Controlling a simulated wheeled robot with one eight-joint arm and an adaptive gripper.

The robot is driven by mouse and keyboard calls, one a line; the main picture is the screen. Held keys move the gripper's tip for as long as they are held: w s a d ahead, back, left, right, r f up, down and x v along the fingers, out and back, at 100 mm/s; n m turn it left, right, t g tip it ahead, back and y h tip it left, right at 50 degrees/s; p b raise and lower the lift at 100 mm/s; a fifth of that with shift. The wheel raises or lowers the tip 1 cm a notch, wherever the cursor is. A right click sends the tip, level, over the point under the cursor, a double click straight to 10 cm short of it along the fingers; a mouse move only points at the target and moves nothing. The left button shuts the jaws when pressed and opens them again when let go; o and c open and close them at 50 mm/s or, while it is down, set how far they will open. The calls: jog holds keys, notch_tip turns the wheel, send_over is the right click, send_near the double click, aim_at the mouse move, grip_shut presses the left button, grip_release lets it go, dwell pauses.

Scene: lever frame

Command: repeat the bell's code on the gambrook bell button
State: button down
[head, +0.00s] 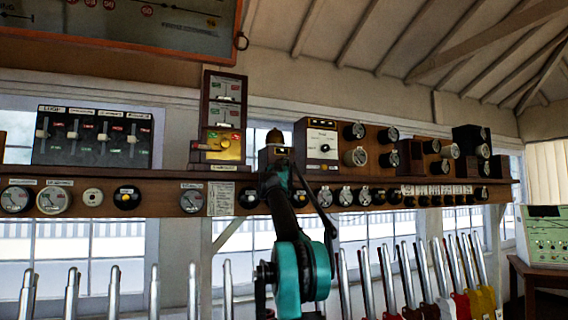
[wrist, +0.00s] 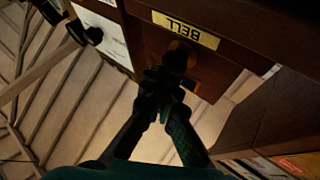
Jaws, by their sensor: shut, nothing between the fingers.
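A small wooden box with a brass-coloured dome (head: 275,136) stands on the long shelf, right of the tall instrument. In the wrist view a yellow plate (wrist: 185,29) reads BELL. Below it a dark round button (wrist: 178,58) sits in a brass ring on a brown wooden face. My gripper (wrist: 162,78) is shut and empty, its fingertips right at this button; I cannot tell whether they touch it. In the head view my gripper (head: 276,168) is in front of the box and hides its lower part. The name Gambrook cannot be read.
A tall instrument (head: 221,120) stands left of the box, and a wooden case with a white panel (head: 322,146) stands close on the right. Dials and plungers line the shelf front (head: 160,195). A row of upright levers (head: 365,280) stands below.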

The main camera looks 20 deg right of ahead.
jog(key=shift+s, duration=0.55)
jog(key=shift+w, duration=0.1)
jog(key=shift+w, duration=0.3)
jog(key=shift+w, duration=0.5)
dwell(0.8)
jog(key=shift+s, duration=0.9)
jog(key=s, duration=0.5)
jog(key=shift+d, duration=0.1)
dwell(0.4)
